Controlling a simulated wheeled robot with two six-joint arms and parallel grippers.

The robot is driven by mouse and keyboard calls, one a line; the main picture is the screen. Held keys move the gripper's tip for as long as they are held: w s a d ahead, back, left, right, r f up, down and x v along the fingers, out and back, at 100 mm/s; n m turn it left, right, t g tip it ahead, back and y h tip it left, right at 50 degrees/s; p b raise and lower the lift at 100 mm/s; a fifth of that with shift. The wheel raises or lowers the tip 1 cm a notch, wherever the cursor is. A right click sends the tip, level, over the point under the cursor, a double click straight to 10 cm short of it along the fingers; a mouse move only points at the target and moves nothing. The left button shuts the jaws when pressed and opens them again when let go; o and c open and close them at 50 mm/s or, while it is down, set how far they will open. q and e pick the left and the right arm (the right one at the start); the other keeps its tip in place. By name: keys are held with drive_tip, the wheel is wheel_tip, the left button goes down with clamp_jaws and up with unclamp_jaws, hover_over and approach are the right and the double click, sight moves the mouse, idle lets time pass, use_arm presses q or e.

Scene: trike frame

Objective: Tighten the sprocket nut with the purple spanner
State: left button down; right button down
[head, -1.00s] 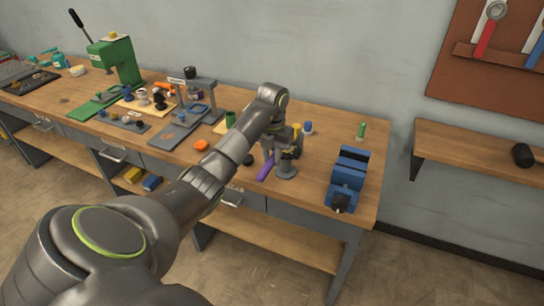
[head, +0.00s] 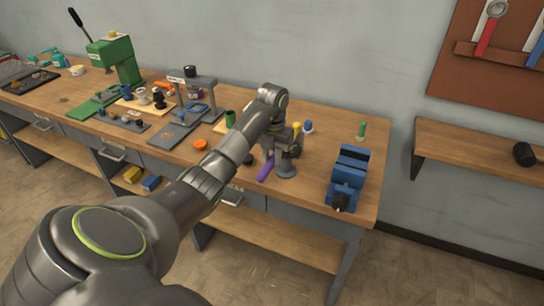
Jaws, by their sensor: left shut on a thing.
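The purple spanner (head: 265,171) shows below my left gripper (head: 269,156), near the front edge of the workbench. My left gripper is shut on the spanner, and its fingers are partly hidden by the wrist and small to see. A grey round-based stand (head: 286,170) with a dark part on top (head: 293,149) is right beside the spanner. The sprocket nut cannot be made out. I cannot tell whether the spanner touches the stand. My right gripper is not in view.
A blue vise (head: 347,180) stands on the workbench (head: 316,178) to the right. An orange round part (head: 200,144) lies left of the gripper. A green cylinder (head: 361,130) and a blue-capped part (head: 308,127) stand behind. A grey press (head: 200,92) is further left.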

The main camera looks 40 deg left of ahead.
use_arm(q)
drive_tip(key=shift+f+b, duration=0.5)
drive_tip(key=shift+f, duration=0.25)
drive_tip(key=c, duration=1.9)
unclamp_jaws()
drive_tip(key=shift+c, duration=0.2)
clamp_jaws()
drive_tip(key=shift+a, duration=0.1)
drive_tip(key=a+m, duration=0.3)
drive_tip(key=shift+s+a, duration=0.1)
drive_tip(key=shift+a, duration=0.15)
drive_tip(key=shift+r+m, duration=0.1)
drive_tip(key=shift+m, duration=0.2)
